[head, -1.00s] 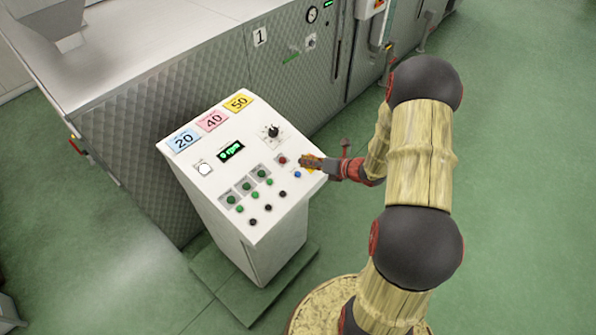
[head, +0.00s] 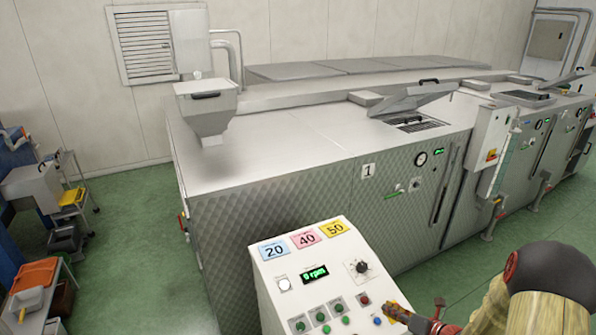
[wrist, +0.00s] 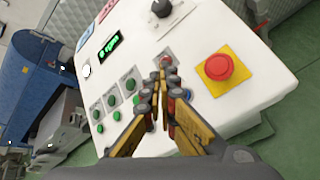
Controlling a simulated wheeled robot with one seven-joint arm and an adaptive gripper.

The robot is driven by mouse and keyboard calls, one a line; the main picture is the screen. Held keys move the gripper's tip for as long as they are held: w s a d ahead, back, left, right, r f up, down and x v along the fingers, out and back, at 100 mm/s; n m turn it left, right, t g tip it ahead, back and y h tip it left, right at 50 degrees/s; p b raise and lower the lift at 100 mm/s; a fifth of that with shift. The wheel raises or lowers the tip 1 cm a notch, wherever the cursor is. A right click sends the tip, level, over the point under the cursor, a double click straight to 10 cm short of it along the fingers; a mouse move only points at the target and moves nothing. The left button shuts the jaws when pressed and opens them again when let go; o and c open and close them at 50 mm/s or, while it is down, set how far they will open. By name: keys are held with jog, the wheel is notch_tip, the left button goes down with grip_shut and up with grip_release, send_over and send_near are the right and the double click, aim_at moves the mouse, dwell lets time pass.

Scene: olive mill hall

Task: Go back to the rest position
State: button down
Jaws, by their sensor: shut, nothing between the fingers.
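My gripper (head: 393,311) is over the right part of the white control console (head: 262,296), its fingers together and empty. In the wrist view the closed fingertips (wrist: 164,78) appear just by a red button in a grey plate; I cannot tell whether they touch it. To their right is a red mushroom button (wrist: 218,67) on a yellow base. The green display (head: 315,274) reads 0 rpm. A black knob (head: 361,267) and several green buttons sit on the same sloped face. The lower console is out of the head view.
A large quilted-metal machine (head: 300,220) marked 1 stands behind the console, with an open lid (head: 407,97) and a hopper (head: 205,105) on top. An orange-topped cart (head: 36,273) stands at the left. Green floor is free between cart and machine.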

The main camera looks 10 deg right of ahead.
jog(key=s+a+n, duration=0.1)
jog(key=n, duration=0.1)
jog(key=s+a+f+n+g+y, duration=0.1)
jog(key=s+a+n, duration=0.1)
jog(key=s+a+n+g, duration=0.1)
jog(key=a, duration=0.1)
jog(key=shift+s+f+n+y, duration=0.3)
jog(key=shift+f+n+y, duration=0.05)
jog(key=shift+n+y, duration=0.05)
jog(key=s+a+r+n+g+h+b, duration=0.1)
jog(key=s+a+r+n+h+b, duration=0.1)
jog(key=s+n+b, duration=0.5)
jog(key=s+a+r+n+g+h+b, duration=0.1)
jog(key=s+a+r+n+b, duration=0.4)
jog(key=n, duration=1)
jog(key=s+a+r+n+g+h+b, duration=0.1)
jog(key=s+a+r+n+h+b, duration=0.3)
jog(key=s+n+b, duration=0.5)
jog(key=s+a+n, duration=0.1)
jog(key=n, duration=0.1)
jog(key=shift+s+a+n+g+b, duration=0.25)
jog(key=shift+s+n+g+b, duration=0.05)
jog(key=shift+b, duration=0.05)
